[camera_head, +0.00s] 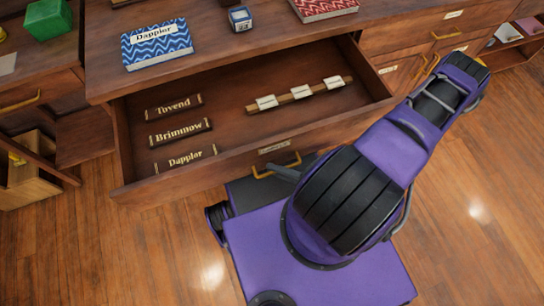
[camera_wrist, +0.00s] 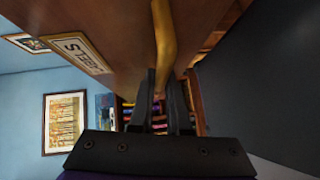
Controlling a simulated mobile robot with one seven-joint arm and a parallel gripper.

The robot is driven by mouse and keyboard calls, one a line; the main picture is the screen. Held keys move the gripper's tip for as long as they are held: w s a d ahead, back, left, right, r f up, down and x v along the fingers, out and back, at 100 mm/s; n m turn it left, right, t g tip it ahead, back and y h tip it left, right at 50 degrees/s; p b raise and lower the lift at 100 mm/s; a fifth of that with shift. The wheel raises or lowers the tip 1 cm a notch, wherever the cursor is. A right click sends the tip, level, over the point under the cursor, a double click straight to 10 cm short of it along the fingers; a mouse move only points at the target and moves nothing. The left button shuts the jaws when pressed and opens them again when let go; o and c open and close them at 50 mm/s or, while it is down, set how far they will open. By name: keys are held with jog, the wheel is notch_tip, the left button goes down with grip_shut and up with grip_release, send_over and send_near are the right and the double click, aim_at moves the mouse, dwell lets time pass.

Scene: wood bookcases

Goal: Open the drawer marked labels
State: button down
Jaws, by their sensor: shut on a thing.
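The drawer (camera_head: 225,160) is pulled well out of the wood cabinet, its inside showing. Its front carries a small label plate (camera_head: 273,147), too small to read from the head. In the wrist view the plate (camera_wrist: 82,52) is tilted and seems to read "LABELS". A brass handle (camera_head: 277,166) sits below the plate; in the wrist view the handle (camera_wrist: 165,40) runs down between the fingertips. My gripper (camera_wrist: 163,78) is shut on this handle. In the head view my arm and base hide much of the area around it.
Dark name strips (camera_head: 180,132) and a wooden bar with white tags (camera_head: 300,93) lie in the drawer. Wood floor (camera_head: 95,250) is clear at left front.

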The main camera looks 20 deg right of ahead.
jog(key=shift+s, duration=0.4)
jog(key=c, duration=0.9)
grip_release()
jog(key=v, duration=1.7)
jog(key=shift+s+d, duration=0.1)
jog(key=shift+d, duration=0.1)
